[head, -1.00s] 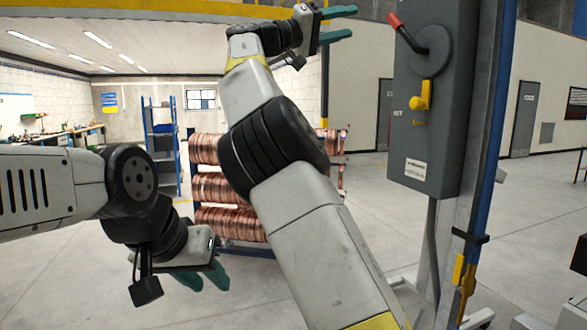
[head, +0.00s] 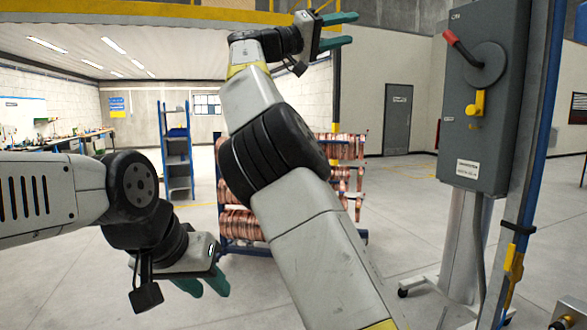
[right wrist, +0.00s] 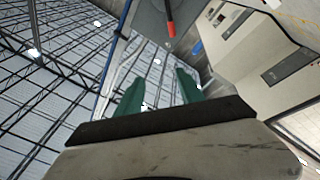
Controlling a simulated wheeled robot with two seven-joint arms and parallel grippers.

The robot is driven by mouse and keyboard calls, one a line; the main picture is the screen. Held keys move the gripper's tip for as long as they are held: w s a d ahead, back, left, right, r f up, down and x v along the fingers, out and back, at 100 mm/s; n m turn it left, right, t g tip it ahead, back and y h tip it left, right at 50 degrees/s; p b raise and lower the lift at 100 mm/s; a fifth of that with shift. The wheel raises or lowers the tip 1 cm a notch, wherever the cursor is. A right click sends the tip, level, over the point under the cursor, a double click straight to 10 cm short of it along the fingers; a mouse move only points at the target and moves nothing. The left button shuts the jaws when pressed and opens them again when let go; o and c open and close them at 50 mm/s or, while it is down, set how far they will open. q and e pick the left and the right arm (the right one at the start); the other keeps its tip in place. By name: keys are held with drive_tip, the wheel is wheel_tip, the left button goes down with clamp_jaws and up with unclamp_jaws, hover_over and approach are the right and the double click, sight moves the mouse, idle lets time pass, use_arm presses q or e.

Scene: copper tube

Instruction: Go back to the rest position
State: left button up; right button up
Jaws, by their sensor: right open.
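My right gripper (head: 340,29) is raised high at the top middle of the head view, its green fingers apart and empty. The same open fingers (right wrist: 160,92) show in the right wrist view with nothing between them. My left gripper (head: 205,284) hangs low at the left of the head view.
A rack of copper coils (head: 240,224) stands behind my right arm, partly hidden. A blue shelf (head: 177,155) and a workbench (head: 70,141) are further back at left. A blue post (head: 530,150) rises beside the switch box. The floor between is open.

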drive_tip(key=w+d+f+n+g+y, duration=0.2)
drive_tip(key=d+f+y, duration=0.4)
drive_tip(key=d+f, duration=1.05)
drive_tip(key=s+d+f+y, duration=0.2)
drive_tip(key=d+f+y, duration=0.15)
drive_tip(key=f, duration=0.35)
drive_tip(key=s+d+f+y, duration=0.3)
drive_tip(key=f+y, duration=0.1)
drive_tip(key=f, duration=0.4)
drive_tip(key=s+a+f+n+y, duration=0.1)
drive_tip(key=s+a+f+y, duration=0.2)
drive_tip(key=s+a+f, duration=0.2)
drive_tip(key=s+a+f+n+y, duration=0.1)
drive_tip(key=s+a+f+y, duration=0.1)
drive_tip(key=s+a+f, duration=0.3)
drive_tip(key=s+a+f+n+t+y, duration=0.1)
drive_tip(key=s+a+f+y, duration=0.2)
drive_tip(key=s+a, duration=0.8)
drive_tip(key=s+f, duration=0.2)
drive_tip(key=s, duration=0.4)
drive_tip(key=shift+s+a+f+n+y, duration=0.2)
drive_tip(key=shift+s+a+n+y, duration=0.1)
drive_tip(key=shift+s+y, duration=0.1)
